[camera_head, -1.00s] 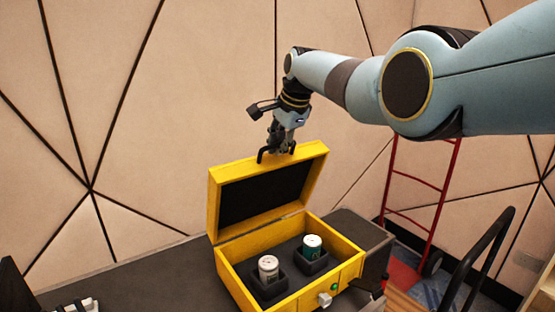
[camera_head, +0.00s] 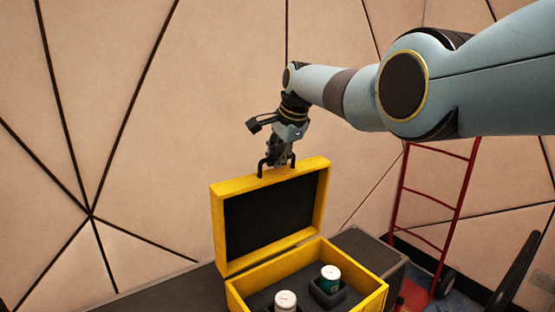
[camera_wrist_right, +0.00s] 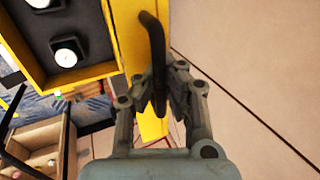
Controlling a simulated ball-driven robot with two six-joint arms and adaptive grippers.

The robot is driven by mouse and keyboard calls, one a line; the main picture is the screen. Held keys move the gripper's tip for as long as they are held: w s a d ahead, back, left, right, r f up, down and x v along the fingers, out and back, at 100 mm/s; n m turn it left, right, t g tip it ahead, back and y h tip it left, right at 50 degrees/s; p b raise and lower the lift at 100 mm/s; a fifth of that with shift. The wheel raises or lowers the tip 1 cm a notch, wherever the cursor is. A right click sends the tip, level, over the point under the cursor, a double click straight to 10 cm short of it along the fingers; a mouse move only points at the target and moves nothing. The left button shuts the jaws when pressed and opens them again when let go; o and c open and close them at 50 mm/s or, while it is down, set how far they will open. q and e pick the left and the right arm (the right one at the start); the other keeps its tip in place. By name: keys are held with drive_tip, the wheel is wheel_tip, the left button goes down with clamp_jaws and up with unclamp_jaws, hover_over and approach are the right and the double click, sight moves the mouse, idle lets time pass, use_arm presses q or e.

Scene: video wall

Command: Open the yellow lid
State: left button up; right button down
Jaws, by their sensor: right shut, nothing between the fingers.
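The yellow lid (camera_head: 262,215) stands raised, roughly upright, at the back of the yellow box (camera_head: 374,294), its black lining showing. A dark handle (camera_head: 262,168) sticks up from the lid's top edge; it also shows in the right wrist view (camera_wrist_right: 155,52). My right gripper (camera_head: 277,162) is at the handle, pointing down. My left gripper is out of view.
Two cans, one at the right (camera_head: 330,278) and one at the lower edge (camera_head: 286,301), stand in black holders inside the box. The box rests on a dark surface (camera_head: 172,290).

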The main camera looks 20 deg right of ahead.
drive_tip(key=c, duration=1.5)
unclamp_jaws()
drive_tip(key=shift+r, duration=0.25)
drive_tip(key=shift+o, duration=0.6)
drive_tip(key=shift+f, duration=0.1)
drive_tip(key=v, duration=1.2)
drive_tip(key=shift+d, duration=0.1)
